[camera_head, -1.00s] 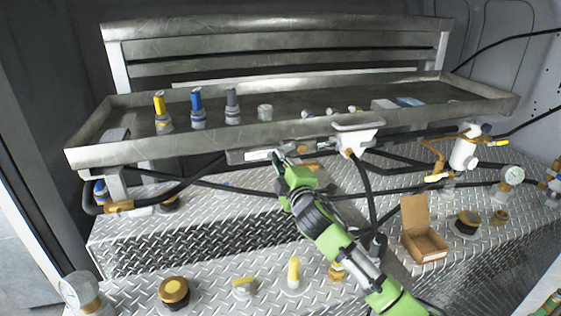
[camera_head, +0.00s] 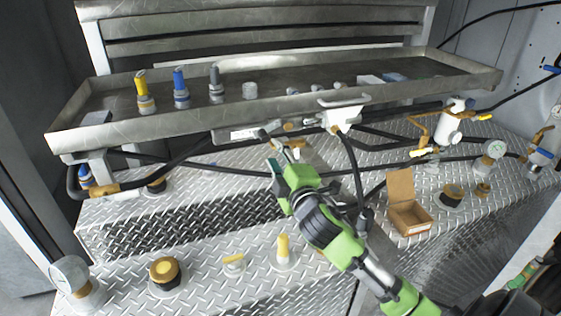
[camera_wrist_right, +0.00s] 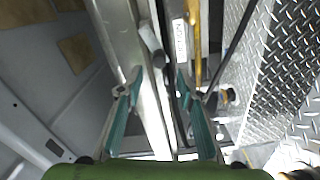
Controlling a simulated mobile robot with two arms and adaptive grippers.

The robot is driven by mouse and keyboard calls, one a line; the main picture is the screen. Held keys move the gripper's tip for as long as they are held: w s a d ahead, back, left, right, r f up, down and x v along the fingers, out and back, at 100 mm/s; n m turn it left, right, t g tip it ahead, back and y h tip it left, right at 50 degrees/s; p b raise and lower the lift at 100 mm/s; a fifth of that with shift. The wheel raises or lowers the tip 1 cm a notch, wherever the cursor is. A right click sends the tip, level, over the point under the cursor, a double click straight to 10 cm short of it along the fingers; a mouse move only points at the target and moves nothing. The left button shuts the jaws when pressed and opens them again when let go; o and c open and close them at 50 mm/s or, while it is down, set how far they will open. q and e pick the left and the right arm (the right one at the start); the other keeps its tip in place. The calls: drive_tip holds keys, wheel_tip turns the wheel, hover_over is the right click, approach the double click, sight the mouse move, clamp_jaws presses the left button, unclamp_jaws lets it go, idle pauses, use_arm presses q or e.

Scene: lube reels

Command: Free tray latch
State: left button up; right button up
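The long metal tray (camera_head: 300,108) stands above the deck, with a pale latch plate (camera_head: 236,133) and a small grey knob (camera_head: 262,135) under its front edge. My right gripper (camera_head: 280,147) is just below and right of the knob; I cannot tell whether they touch. In the right wrist view my right gripper (camera_wrist_right: 160,78) has its teal-padded fingers apart, with the tray edge (camera_wrist_right: 128,40) and a grey part near the tips. A labelled plate (camera_wrist_right: 181,45) shows beyond the right finger. Nothing is clearly held. My left gripper is not in view.
A white bracket (camera_head: 342,118) with a black hose hangs right of the latch. Yellow, blue and grey fittings (camera_head: 181,90) stand in the tray. An open cardboard box (camera_head: 408,215), gauges (camera_head: 70,272) and capped ports (camera_head: 165,272) sit on the diamond-plate deck.

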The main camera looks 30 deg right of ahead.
drive_tip(key=shift+v, duration=1.55)
drive_tip(key=shift+f, duration=0.1)
